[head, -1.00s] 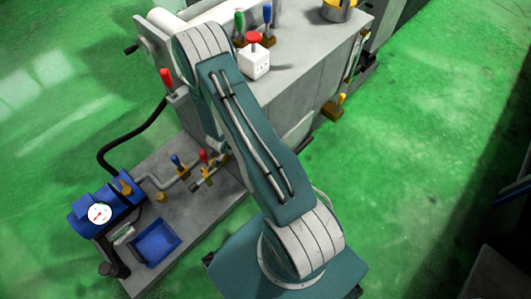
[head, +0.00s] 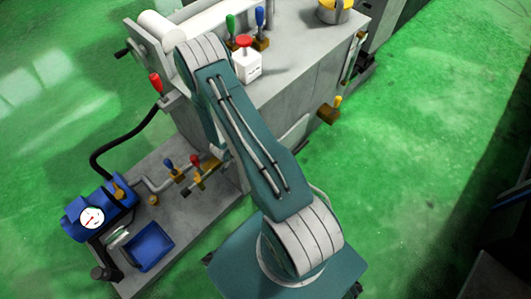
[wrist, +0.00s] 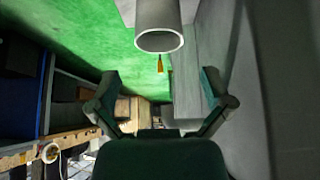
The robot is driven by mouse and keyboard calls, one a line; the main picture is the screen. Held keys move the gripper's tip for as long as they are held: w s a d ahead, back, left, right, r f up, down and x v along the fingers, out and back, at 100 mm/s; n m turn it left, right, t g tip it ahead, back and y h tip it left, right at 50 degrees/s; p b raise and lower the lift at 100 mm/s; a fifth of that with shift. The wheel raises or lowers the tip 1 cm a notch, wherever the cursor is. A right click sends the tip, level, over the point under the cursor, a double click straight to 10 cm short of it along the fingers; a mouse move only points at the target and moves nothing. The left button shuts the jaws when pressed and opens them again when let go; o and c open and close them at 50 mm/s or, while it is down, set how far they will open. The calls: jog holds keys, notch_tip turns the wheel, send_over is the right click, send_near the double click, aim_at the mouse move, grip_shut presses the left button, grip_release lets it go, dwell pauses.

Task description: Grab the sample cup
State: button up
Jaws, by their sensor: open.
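No object is clearly marked as the sample cup. In the head view the gripper is hidden behind my arm.
The grey machine (head: 290,75) carries a white box with a red button (head: 246,64) and green and blue levers. A blue pump with a gauge (head: 92,217) and a blue tray (head: 152,246) sit at lower left. Green floor (head: 410,150) is clear at right.

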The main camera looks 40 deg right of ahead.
jog(key=x, duration=0.5)
jog(key=shift+f, duration=0.15)
jog(key=x, duration=0.4)
jog(key=shift+s+d, duration=0.1)
jog(key=shift+d, duration=0.45)
jog(key=shift+d+f, duration=0.2)
jog(key=shift+f, duration=0.3)
jog(key=shift+a, duration=0.1)
jog(key=c, duration=1)
jog(key=shift+r, duration=0.1)
